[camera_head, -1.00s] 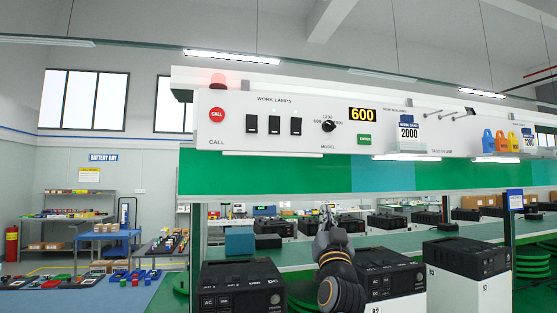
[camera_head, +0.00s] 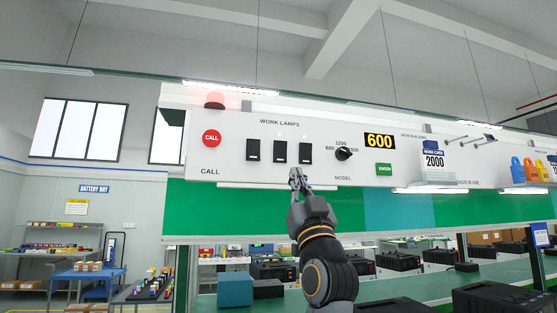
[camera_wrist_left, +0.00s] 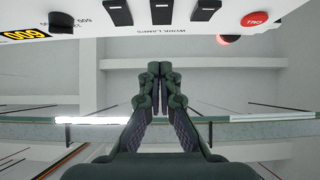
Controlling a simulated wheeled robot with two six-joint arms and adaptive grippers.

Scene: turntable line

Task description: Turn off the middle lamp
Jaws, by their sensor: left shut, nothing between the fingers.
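Three black rocker switches sit in a row under the label WORK LAMPS on the white panel (camera_head: 225,165). They are the left switch (camera_head: 253,150), the middle switch (camera_head: 280,152) and the right switch (camera_head: 305,153). In the left wrist view the middle switch (camera_wrist_left: 161,11) shows at the top edge, upside down. My left gripper (camera_head: 297,172) is shut and empty, just below the panel's switches, under the gap between the middle and right ones. In the wrist view its fingertips (camera_wrist_left: 160,68) are together, apart from the switches. My right gripper is not in view.
A red CALL button (camera_head: 211,138) is left of the switches. A black MODEL knob (camera_head: 344,154), a yellow 600 display (camera_head: 380,141) and a green button (camera_head: 384,169) are to the right. A lamp strip (camera_head: 277,186) runs along the panel's lower edge.

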